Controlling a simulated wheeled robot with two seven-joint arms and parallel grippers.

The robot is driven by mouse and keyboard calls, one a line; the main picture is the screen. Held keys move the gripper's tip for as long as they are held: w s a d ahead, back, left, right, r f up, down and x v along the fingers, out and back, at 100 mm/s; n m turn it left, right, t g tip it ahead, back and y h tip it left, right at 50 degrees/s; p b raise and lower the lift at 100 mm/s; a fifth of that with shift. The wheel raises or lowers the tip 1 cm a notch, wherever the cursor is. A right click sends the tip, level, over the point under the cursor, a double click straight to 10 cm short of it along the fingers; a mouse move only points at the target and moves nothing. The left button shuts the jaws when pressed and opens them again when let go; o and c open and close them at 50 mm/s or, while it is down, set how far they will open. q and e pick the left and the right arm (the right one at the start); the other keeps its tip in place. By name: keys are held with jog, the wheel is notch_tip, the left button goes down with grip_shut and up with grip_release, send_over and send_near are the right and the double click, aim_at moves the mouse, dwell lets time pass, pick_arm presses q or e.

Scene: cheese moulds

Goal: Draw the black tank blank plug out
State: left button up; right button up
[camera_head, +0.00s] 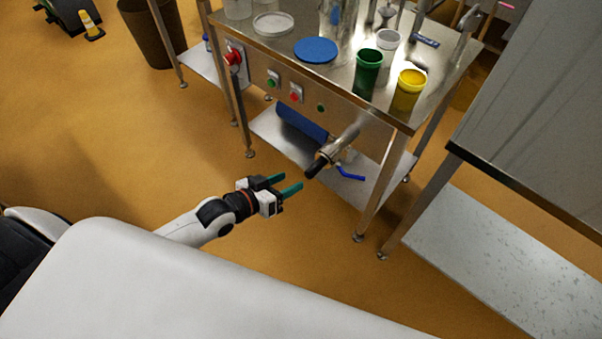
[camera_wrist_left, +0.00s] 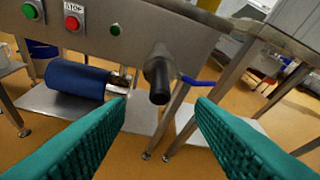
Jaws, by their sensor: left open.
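The black tank blank plug (camera_head: 316,167) sits in the end of a metal outlet pipe (camera_head: 341,142) that sticks out from the front of the steel table. In the left wrist view the plug (camera_wrist_left: 158,84) is ahead, between and beyond the two green fingers. My left gripper (camera_head: 293,187) is open and empty, a short way to the lower left of the plug and apart from it. The left wrist view shows the spread fingers (camera_wrist_left: 163,108) from behind. My right gripper does not show in either view.
A blue valve handle (camera_head: 350,175) juts out beside the pipe. A blue cylinder (camera_head: 300,122) lies over the lower shelf. Green (camera_head: 368,72) and yellow (camera_head: 408,90) cups stand on the steel tabletop. Another steel table (camera_head: 480,240) is at the right. Open floor lies at left.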

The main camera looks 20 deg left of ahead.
aim_at(307, 177)
pick_arm(q)
jog(key=b+x, duration=0.1)
jog(key=x, duration=0.8)
jog(key=shift+w+d+f, duration=0.25)
jog(key=shift+w+d, duration=0.05)
jog(key=shift+w, duration=0.2)
jog(key=shift+c, duration=0.5)
grip_shut()
jog(key=shift+s+a+r+p, duration=0.1)
jog(key=shift+s+a+p, duration=0.2)
jog(key=shift+s+p, duration=0.45)
jog(key=shift+s+a+p, duration=0.35)
jog(key=shift+s+p, duration=0.1)
jog(key=shift+s, duration=0.55)
jog(key=shift+s+a+p, duration=0.2)
jog(key=shift+s+p, duration=0.05)
jog(key=shift+s, duration=0.25)
jog(key=shift+s+a+p, duration=0.2)
jog(key=shift+s+p, duration=0.05)
jog(key=shift+s, duration=0.3)
